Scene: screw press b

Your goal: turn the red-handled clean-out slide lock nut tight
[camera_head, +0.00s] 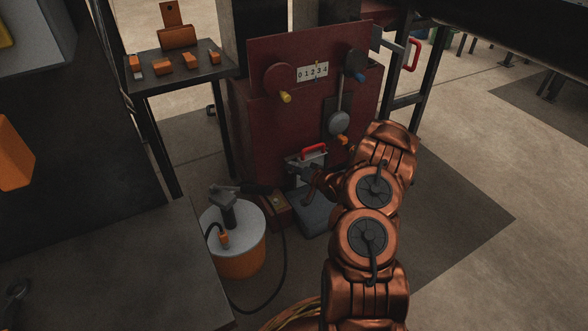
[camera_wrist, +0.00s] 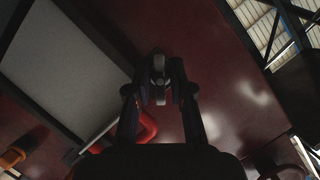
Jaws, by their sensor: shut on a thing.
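The clean-out slide's red handle (camera_head: 313,149) shows low on the front of the dark red machine (camera_head: 262,128). The handle also shows in the wrist view (camera_wrist: 147,128), passing behind my gripper's fingers. My gripper (camera_wrist: 160,88) is shut on a small grey metal nut (camera_wrist: 159,76), which sits between the fingertips against the dark red panel. In the head view my gripper (camera_head: 301,168) is small and dark just below the red handle, and the nut cannot be made out there. How tight the nut is cannot be seen.
A white-topped orange drum (camera_head: 238,255) with a hose stands at the left. A grey box (camera_head: 315,214) is on the floor below my gripper. A dark table (camera_head: 180,76) holds orange blocks. A yellow-handled wheel, a number plate and a hanging lever are above. Floor at right is clear.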

